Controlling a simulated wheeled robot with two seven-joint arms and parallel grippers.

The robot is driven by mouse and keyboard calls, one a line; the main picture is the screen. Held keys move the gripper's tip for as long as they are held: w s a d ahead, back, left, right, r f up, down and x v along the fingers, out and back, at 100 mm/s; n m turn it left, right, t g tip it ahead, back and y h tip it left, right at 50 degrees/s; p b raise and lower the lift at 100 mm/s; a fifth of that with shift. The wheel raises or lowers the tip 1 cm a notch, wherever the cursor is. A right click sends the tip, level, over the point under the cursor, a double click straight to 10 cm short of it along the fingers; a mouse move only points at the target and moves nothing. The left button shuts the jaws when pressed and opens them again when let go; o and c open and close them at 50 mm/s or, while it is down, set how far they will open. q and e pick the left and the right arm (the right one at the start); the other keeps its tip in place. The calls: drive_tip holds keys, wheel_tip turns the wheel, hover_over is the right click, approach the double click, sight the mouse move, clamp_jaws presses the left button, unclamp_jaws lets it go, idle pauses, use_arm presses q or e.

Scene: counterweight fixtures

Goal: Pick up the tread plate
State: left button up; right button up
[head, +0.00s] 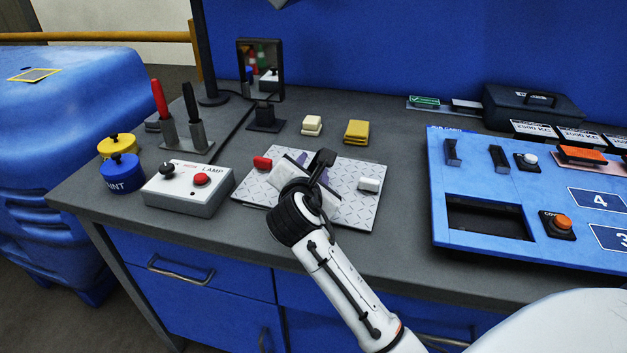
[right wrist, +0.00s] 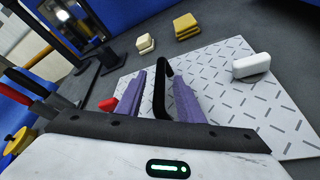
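The tread plate (head: 352,211) is a light grey patterned plate lying on the dark bench; it also shows in the right wrist view (right wrist: 215,72). It carries a red block (head: 262,162) at its left, a white block (head: 369,185) at its right and a black upright handle (right wrist: 161,88). My right gripper (head: 306,172) is over the plate's middle, hiding part of it. In the right wrist view its two purple fingers (right wrist: 160,76) stand apart, one on each side of the handle. Contact with the handle cannot be told. My left gripper is not in view.
A lamp box (head: 187,193) stands close left of the plate. A blue panel (head: 470,178) with switches is at the right. A cream block (head: 312,125) and a yellow block (head: 356,131) lie behind the plate. Paint tins (head: 123,175) stand far left.

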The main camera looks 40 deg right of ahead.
clamp_jaws()
drive_tip(key=shift+r, duration=0.2)
